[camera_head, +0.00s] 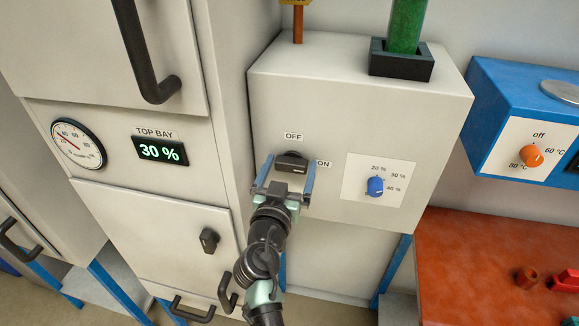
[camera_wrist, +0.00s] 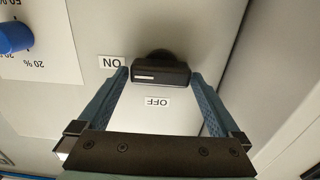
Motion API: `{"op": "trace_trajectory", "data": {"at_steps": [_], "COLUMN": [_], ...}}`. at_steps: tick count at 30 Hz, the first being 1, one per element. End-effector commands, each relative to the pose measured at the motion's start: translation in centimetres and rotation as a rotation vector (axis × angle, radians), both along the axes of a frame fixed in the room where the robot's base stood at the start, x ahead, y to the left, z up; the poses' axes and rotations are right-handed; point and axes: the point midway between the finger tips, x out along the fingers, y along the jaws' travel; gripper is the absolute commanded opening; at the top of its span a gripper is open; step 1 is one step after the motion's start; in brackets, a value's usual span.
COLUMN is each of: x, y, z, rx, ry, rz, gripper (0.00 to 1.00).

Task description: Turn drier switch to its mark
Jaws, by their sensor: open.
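The drier switch (camera_head: 291,160) is a black rotary knob with a bar handle on the front of a cream box (camera_head: 345,110). An OFF label (camera_head: 293,136) is above it and an ON label (camera_head: 323,163) to its right. The bar lies roughly level, its white line at the ON end. My gripper (camera_head: 288,174) is open at the switch. In the wrist view, the switch (camera_wrist: 160,72) shows upside down between the two blue fingertips, one near each end of the bar. I cannot tell whether they touch it.
A blue dial (camera_head: 375,186) with percent marks is to the right on the same box. A cabinet with a "30 %" display (camera_head: 160,151) and a black knob (camera_head: 209,240) stands left. A blue unit (camera_head: 510,110) and a red-topped bench (camera_head: 480,260) are right.

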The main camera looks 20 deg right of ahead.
Motion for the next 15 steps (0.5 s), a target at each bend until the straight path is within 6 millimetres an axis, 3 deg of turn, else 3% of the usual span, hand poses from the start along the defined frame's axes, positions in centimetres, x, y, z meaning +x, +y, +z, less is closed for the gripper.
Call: {"op": "trace_trajectory", "data": {"at_steps": [1,12,15], "x": [0.0,-0.02,-0.01], "y": [0.01,0.03,0.03], "z": [0.01,0.02,0.01], "rx": [0.0,0.0,-0.002], "ry": [0.0,0.0,0.001], "rz": [0.0,0.0,0.0], "gripper": [0.96,0.32,0.32]}}
